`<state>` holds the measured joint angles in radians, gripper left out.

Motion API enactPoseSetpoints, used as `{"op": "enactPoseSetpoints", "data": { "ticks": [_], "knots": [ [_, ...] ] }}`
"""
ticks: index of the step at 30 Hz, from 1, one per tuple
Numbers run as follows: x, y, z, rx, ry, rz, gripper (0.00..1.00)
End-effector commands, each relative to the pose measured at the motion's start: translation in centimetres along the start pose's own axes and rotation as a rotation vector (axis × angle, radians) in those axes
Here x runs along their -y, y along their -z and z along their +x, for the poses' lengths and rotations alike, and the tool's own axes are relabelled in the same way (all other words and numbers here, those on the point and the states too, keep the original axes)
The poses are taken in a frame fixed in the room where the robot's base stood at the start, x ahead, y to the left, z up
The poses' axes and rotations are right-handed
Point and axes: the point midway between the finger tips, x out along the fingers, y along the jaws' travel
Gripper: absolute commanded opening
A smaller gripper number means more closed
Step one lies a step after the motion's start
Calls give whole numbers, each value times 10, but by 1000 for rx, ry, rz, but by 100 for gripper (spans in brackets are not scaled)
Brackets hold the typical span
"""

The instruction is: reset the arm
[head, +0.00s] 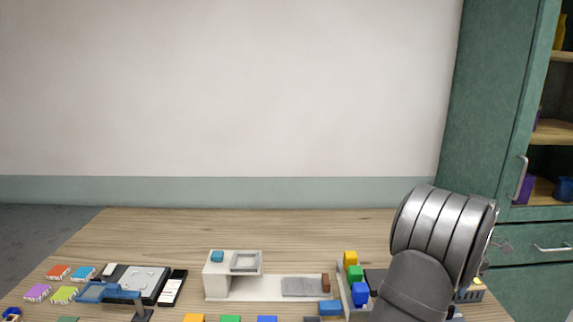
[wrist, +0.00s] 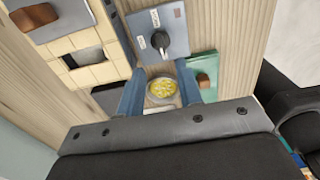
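My arm (head: 438,238) rises at the right of the head view, over the right end of the table. My gripper's fingers do not show there. In the wrist view my gripper (wrist: 160,84) has two blue fingers spread apart, with nothing held between them. A small round dish with yellow contents (wrist: 162,88) shows in the gap between the fingers. I cannot tell how far below the fingers it is. No glass rods can be made out in either view.
The wooden table (head: 300,232) has clear room along its back. A white stand (head: 217,280), coloured blocks (head: 355,274), a black-and-silver device (head: 142,280) and small books (head: 60,271) stand toward the front. A blue-grey panel with a dark knob (wrist: 160,40) shows in the wrist view. A green cabinet (head: 490,110) stands right.

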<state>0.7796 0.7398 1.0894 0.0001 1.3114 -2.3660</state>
Motion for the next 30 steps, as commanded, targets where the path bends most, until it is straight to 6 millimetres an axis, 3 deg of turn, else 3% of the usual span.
{"op": "enactPoseSetpoints", "data": {
  "ticks": [14, 30],
  "knots": [
    [0, 0, -98, 4, -4, -1, 33],
    [0, 0, 17, -3, 3, 0, 33]
  ]
}}
